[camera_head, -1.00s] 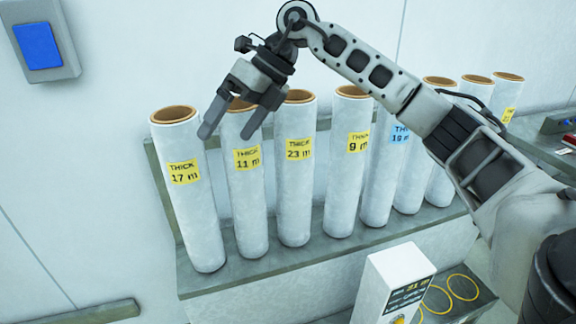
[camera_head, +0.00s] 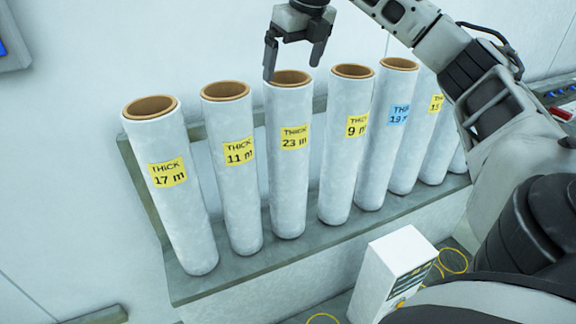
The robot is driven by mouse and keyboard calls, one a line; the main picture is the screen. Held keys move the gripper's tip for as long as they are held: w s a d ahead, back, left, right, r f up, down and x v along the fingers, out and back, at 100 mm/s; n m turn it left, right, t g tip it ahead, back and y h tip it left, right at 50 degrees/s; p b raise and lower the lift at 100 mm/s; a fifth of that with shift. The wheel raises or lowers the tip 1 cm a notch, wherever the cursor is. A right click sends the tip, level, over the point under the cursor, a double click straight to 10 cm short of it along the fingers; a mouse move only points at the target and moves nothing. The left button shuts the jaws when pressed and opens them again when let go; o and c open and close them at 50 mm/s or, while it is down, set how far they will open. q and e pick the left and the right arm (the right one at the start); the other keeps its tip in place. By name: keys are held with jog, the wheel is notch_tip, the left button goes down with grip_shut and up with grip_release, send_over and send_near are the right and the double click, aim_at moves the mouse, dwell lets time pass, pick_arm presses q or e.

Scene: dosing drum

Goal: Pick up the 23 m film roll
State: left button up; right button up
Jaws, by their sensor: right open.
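The 23 m film roll (camera_head: 288,180) stands upright on the grey shelf, a white tube with a brown core and a yellow "THICK 23 m" label. It is between the 11 m roll (camera_head: 233,185) and the 9 m roll (camera_head: 343,170). My right gripper (camera_head: 293,66) is open and empty, pointing down over the top of the 23 m roll. Its left fingertip shows close to the roll's rim; I cannot tell whether it touches. My left gripper is not in view.
The 17 m roll (camera_head: 174,210) stands at the left end of the shelf (camera_head: 240,274). The blue-labelled 19 m roll (camera_head: 385,150) and further rolls stand to the right, partly behind my right arm. A white box (camera_head: 385,275) stands in front, below the shelf.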

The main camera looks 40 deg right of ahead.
aim_at(288, 82)
jog(key=shift+p+x, duration=0.3)
jog(key=shift+x, duration=2.65)
jog(key=c, duration=1.4)
jog(key=shift+r, duration=0.2)
jog(key=c, duration=0.3)
